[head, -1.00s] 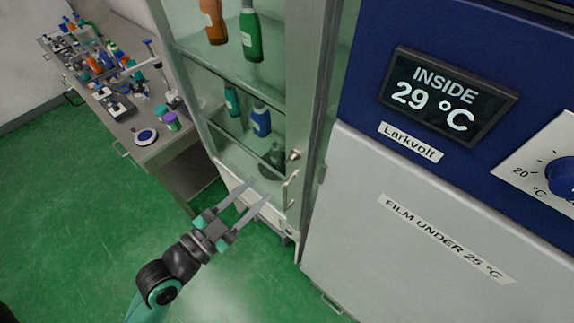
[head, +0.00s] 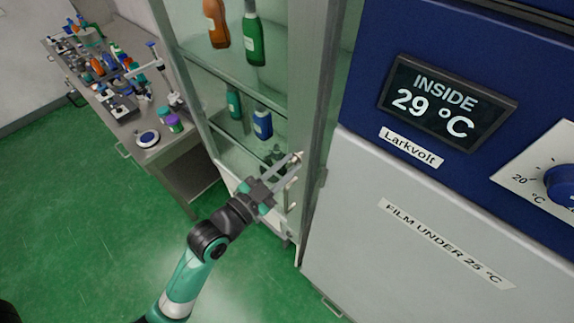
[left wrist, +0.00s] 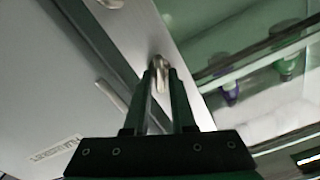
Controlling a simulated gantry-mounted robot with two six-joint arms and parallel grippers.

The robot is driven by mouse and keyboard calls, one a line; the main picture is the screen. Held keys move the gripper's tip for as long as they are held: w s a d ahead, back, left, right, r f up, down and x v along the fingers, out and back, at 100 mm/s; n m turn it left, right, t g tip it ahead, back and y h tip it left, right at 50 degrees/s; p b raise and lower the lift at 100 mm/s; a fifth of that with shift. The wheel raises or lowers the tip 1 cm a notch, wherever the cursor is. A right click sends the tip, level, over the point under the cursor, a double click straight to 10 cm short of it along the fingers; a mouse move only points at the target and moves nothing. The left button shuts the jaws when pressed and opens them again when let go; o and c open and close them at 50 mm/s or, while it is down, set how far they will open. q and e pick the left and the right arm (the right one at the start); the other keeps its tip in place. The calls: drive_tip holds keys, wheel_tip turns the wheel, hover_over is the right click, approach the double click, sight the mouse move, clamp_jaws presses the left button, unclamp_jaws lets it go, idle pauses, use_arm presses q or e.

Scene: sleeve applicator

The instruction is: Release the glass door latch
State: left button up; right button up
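The glass door (head: 225,130) of the tall cabinet shows in the head view, with bottles behind it. The metal latch (left wrist: 161,72) sits on the pale door frame in the left wrist view, between my fingertips. My left gripper (head: 297,160) reaches up from lower left to the door's edge in the head view. Its fingers are close together and seem shut on the latch, hiding part of it. A curved metal handle (head: 292,192) is just below the fingertips. My right gripper is not in view.
A white and blue Larkvolt unit (head: 400,220) stands close on the right, its display reading 29 °C. A grey bench (head: 150,120) crowded with lab items is at upper left. The green floor (head: 80,220) between is clear.

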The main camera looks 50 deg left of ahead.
use_arm(q)
clamp_jaws()
drive_tip(key=shift+r+n+p, duration=0.2)
drive_tip(key=shift+n+p, duration=0.6)
drive_tip(key=shift+n, duration=0.4)
drive_tip(key=n+p, duration=0.1)
drive_tip(key=n, duration=0.1)
drive_tip(key=shift+a+f+n, duration=0.1)
drive_tip(key=shift+f+n, duration=0.05)
drive_tip(key=shift+n, duration=0.25)
drive_tip(key=shift+o, duration=2.2)
unclamp_jaws()
